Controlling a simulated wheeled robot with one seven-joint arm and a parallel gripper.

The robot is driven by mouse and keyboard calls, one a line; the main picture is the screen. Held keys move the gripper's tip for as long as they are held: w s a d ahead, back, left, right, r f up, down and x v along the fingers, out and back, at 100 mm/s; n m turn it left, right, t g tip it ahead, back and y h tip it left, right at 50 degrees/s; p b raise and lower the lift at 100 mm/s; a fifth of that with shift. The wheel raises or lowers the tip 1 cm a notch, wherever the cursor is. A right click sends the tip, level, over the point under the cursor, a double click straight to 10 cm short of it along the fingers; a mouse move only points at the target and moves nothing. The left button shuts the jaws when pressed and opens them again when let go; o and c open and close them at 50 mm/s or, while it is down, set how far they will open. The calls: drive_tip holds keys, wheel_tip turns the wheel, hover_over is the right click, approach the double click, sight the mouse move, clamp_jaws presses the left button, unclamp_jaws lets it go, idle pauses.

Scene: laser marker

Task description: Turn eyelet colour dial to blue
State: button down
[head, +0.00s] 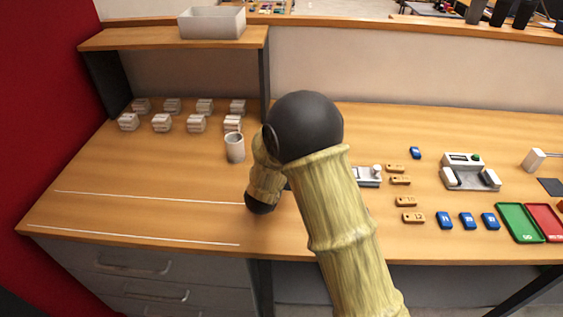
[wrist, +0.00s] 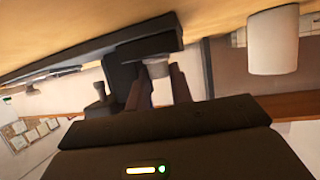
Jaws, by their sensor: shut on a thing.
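In the wrist view, my gripper (wrist: 157,80) has its two dark fingers on either side of a small pale part, which I take to be the eyelet colour dial (wrist: 158,70). The gripper is shut on it. The dial sits by a dark slab-like body (wrist: 150,46). No colour marks on the dial can be made out, so its setting cannot be told. In the head view, my arm hides the gripper and the dial. A small grey device with a pale knob (head: 376,171) shows partly from behind my arm.
A white cup (head: 235,148) stands left of my arm, with several pale blocks (head: 162,123) behind. To the right are brown tags (head: 406,202), blue tags (head: 467,220), a grey device (head: 465,180), a green tray (head: 520,222) and a red tray (head: 548,222). The front left table is clear.

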drive_tip(key=shift+a+m+g+h+p, duration=0.25)
drive_tip(key=shift+m+g+h+p, duration=0.25)
drive_tip(key=shift+m+h+p, duration=0.85)
drive_tip(key=c, duration=1.5)
unclamp_jaws()
drive_tip(key=v, duration=1.7)
drive_tip(key=shift+s+a+r, duration=0.1)
drive_tip(key=shift+a, duration=0.15)
